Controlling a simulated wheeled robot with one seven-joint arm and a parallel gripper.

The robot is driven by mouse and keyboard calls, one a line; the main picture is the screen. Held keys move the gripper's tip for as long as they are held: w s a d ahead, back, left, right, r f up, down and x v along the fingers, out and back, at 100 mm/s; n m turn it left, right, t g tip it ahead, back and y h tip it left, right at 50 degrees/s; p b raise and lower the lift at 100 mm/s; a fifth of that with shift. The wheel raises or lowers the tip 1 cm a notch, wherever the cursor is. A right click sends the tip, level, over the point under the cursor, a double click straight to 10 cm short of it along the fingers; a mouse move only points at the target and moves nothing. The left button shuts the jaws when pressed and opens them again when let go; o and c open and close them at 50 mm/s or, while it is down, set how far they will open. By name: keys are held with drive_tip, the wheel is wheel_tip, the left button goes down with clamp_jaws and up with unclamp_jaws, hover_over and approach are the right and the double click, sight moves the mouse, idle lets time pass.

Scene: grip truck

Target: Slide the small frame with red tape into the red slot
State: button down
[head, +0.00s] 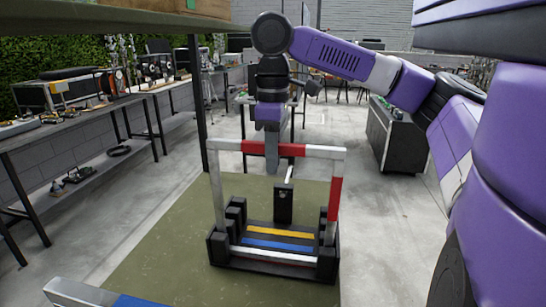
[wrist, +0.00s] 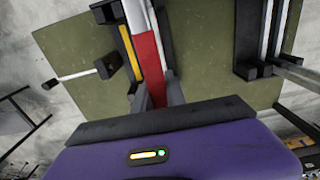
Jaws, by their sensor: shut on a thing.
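The small frame (head: 217,196) is white, with red tape (head: 292,150) on its top bar and right leg. My gripper (head: 272,160) is shut on the top bar near its middle. The frame stands upright, its lower part at the black rack (head: 328,268) on the floor. A white bar (head: 270,253) crosses the rack's front, in front of the blue strip (head: 275,243) and yellow strip (head: 280,231). In the wrist view my fingers (wrist: 157,93) straddle the red-taped bar (wrist: 148,58), beside the yellow strip (wrist: 128,48). No red slot shows clearly; I cannot tell whether the frame is seated.
A black post with a handle (head: 284,205) stands behind the rack. Another white frame with blue tape (head: 100,297) is at the lower left. The wrist view shows a second rack (wrist: 247,50) at right. Workbenches (head: 75,120) line the left; the green mat (head: 165,235) has bare room.

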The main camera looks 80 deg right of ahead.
drive_tip(key=c, duration=1.3)
unclamp_jaws()
drive_tip(key=shift+f, duration=0.1)
wheel_tip(320, 180, up, 8)
drive_tip(key=shift+f, duration=0.1)
